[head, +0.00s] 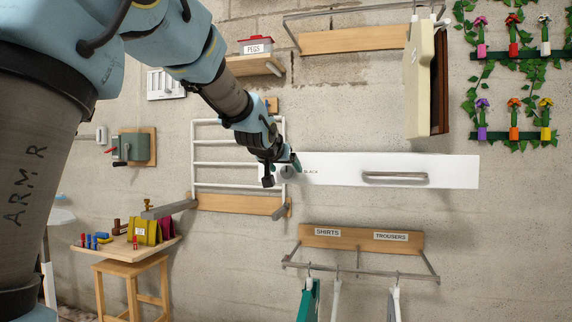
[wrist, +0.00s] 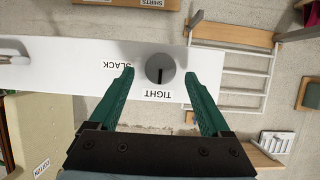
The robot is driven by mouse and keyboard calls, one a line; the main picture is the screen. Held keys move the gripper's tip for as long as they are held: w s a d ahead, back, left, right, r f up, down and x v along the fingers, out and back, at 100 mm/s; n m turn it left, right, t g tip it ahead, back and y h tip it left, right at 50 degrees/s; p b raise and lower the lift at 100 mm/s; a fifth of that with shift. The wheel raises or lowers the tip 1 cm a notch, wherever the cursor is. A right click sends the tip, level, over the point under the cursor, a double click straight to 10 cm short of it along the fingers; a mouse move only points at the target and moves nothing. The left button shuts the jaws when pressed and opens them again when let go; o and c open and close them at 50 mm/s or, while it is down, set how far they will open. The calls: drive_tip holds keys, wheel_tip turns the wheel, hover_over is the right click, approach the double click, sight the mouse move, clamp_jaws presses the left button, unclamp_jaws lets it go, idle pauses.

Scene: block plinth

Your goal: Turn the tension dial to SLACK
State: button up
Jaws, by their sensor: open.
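The tension dial (wrist: 160,68) is a round grey knob on a long white panel (head: 450,171). In the wrist view its dark pointer line points at the TIGHT label (wrist: 158,94). The SLACK label (wrist: 115,64) is to the left of the dial there; it also shows in the head view (head: 312,171). My gripper (wrist: 159,74) is open, with its two green fingertips on either side of the dial and a visible gap at each side. Whether the tips reach the knob's depth cannot be told. In the head view my gripper (head: 282,168) partly covers the dial.
A metal bar handle (head: 395,177) is on the panel, right of the dial. A white rack (head: 225,155) is behind my gripper at left. Below is a rail (head: 360,268) with hanging clothes. A cream board (head: 419,80) hangs above the panel.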

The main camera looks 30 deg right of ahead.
drive_tip(key=shift+x, duration=0.9)
clamp_jaws()
